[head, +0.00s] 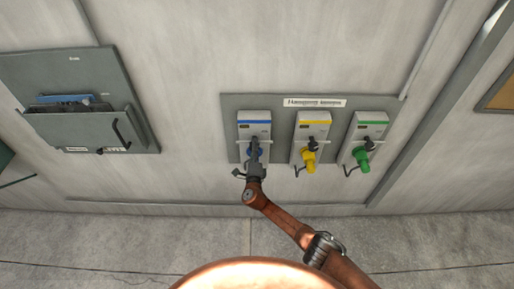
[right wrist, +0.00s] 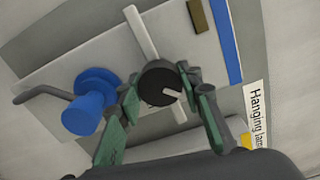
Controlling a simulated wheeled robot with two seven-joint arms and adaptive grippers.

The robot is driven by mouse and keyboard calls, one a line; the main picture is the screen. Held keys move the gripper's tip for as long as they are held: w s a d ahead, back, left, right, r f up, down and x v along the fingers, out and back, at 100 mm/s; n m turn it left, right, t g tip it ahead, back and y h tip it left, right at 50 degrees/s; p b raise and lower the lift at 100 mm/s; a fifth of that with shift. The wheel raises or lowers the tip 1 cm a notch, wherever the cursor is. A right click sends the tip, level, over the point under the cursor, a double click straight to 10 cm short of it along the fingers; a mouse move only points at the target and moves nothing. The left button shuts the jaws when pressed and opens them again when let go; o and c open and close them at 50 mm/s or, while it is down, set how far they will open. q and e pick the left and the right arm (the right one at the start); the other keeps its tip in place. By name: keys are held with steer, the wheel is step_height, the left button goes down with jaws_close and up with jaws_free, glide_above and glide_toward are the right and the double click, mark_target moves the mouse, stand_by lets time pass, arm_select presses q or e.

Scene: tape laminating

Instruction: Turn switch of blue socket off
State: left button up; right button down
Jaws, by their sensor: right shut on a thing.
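The blue socket (head: 254,118) is a pale box with a blue stripe, at the left end of a grey wall panel. My right gripper (head: 255,145) reaches up to its lower front. In the right wrist view its fingers (right wrist: 159,82) are shut on a round black switch knob (right wrist: 157,88), one on each side. The knob has a white mark that points towards the picture's lower right. A blue plug (right wrist: 92,102) sits beside the knob, left of the fingers. In the head view the gripper hides the knob. My left gripper is not in view.
To the right on the same panel (head: 281,128) stand a yellow-striped socket (head: 313,123) with a yellow plug (head: 309,161) and a green-striped socket (head: 370,123) with a green plug (head: 361,160). A grey wall holder (head: 85,128) hangs at the left. The wall between is bare.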

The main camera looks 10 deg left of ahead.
steer(key=c, duration=1.3)
jaws_free()
steer(key=shift+s, duration=0.1)
steer(key=shift+s+f, duration=0.1)
steer(key=shift+s, duration=0.25)
steer(key=s, duration=0.7)
steer(key=s+d, duration=0.1)
steer(key=s, duration=0.3)
